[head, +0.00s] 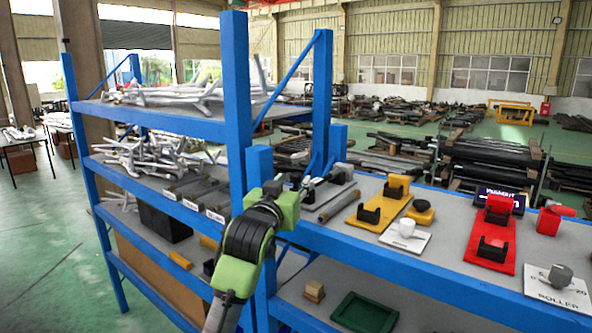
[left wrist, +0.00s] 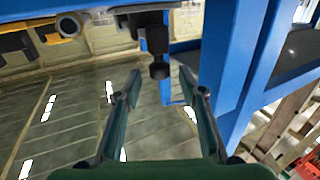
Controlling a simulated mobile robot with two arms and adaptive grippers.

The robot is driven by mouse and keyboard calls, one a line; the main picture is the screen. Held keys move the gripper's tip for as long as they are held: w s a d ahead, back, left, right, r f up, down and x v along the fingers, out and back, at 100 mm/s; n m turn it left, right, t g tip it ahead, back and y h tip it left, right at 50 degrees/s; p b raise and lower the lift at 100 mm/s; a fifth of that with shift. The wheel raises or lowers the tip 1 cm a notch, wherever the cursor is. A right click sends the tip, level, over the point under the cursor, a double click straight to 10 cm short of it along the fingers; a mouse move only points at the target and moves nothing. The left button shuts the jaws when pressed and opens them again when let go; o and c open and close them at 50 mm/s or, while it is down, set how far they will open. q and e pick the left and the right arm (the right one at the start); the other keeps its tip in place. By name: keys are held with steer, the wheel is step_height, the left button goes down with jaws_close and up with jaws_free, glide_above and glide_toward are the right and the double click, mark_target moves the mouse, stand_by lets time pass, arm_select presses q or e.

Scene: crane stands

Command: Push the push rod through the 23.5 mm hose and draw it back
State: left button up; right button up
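My left gripper (head: 296,192) is at the front edge of the blue rack's upper shelf. In the left wrist view its two fingers (left wrist: 160,76) are spread apart. A dark rod end with a round knob (left wrist: 159,70), apparently the push rod, shows between and beyond the fingertips; I see no contact. In the head view a grey stand with a rod (head: 318,184) lies just beyond the gripper, partly hidden by it. A grey tube (head: 338,205), possibly the hose, lies on the shelf to the right. A round tube end (left wrist: 68,25) shows at upper left in the wrist view. My right gripper is out of view.
A blue upright (head: 238,100) stands close behind my left arm. Right along the shelf are a yellow plate (head: 372,225) with black holders, a red plate (head: 503,262) and a white roller card (head: 550,293). A green tray (head: 365,313) and wooden block (head: 314,291) are below.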

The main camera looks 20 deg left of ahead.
mark_target(294, 179)
arm_select(q)
steer(key=shift+w+p, duration=0.7)
steer(key=shift+w, duration=1.4)
steer(key=shift+s, duration=0.1)
jaws_close()
